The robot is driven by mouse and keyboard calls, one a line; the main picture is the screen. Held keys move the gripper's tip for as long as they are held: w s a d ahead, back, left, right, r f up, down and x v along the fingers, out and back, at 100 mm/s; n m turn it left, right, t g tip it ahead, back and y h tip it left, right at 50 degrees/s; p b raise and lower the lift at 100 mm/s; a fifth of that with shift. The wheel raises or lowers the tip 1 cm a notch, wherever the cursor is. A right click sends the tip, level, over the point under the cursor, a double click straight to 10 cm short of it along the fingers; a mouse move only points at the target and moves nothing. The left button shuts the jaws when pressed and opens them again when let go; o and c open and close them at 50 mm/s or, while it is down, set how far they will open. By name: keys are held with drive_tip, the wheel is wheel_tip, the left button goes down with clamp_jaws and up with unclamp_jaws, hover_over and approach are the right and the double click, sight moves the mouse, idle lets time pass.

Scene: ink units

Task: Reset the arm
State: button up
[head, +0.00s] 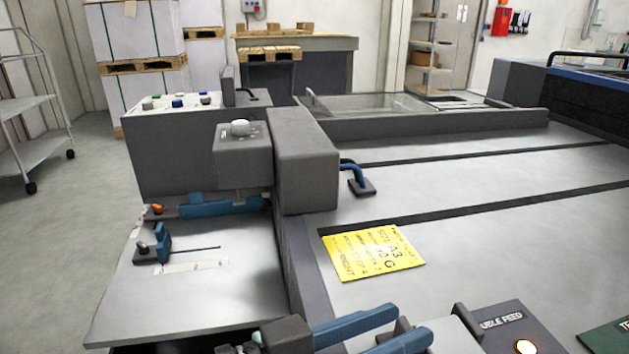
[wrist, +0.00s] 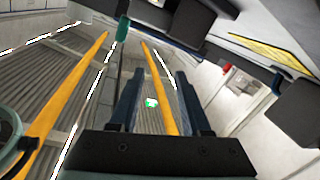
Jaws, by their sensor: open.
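My gripper (head: 414,325) shows at the bottom edge of the head view, with two blue fingers spread apart and pointing right. It is above the near part of the grey machine (head: 480,240), below the yellow card. In the wrist view my gripper (wrist: 160,74) has two dark blue fingers with a clear gap and nothing between them. A small white and green spot shows beyond the gap. The head view does not show whether the fingers touch the machine. Most of my arm is out of view.
A yellow printed card (head: 373,253) lies on the machine bed. A grey block with a white knob (head: 240,128) stands at left, above a flat side table (head: 195,290). A lit button (head: 526,347) is at bottom right. Open floor (head: 60,220) lies left, beside a trolley (head: 30,110).

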drive_tip(key=w+a+r+n+t+y, duration=0.2)
drive_tip(key=w+r+n+t+y, duration=0.15)
drive_tip(key=r+t, duration=0.3)
drive_tip(key=w+a+r+n+t+y, duration=0.2)
drive_tip(key=w+r+t+y, duration=0.3)
drive_tip(key=r, duration=0.3)
drive_tip(key=s+a+r+n+t+y, duration=0.2)
drive_tip(key=s+r+t+y, duration=0.15)
drive_tip(key=r, duration=0.45)
drive_tip(key=s+a+r+n+t+y, duration=0.1)
drive_tip(key=s+r+n+t+y, duration=0.15)
drive_tip(key=s+r+t, duration=0.4)
wheel_tip(320, 180, up, 33)
drive_tip(key=w+y+p, duration=0.1)
drive_tip(key=p, duration=3.1)
drive_tip(key=shift+w+a+r+m+g, duration=0.15)
drive_tip(key=shift+a+m+g, duration=0.2)
drive_tip(key=shift+g, duration=0.1)
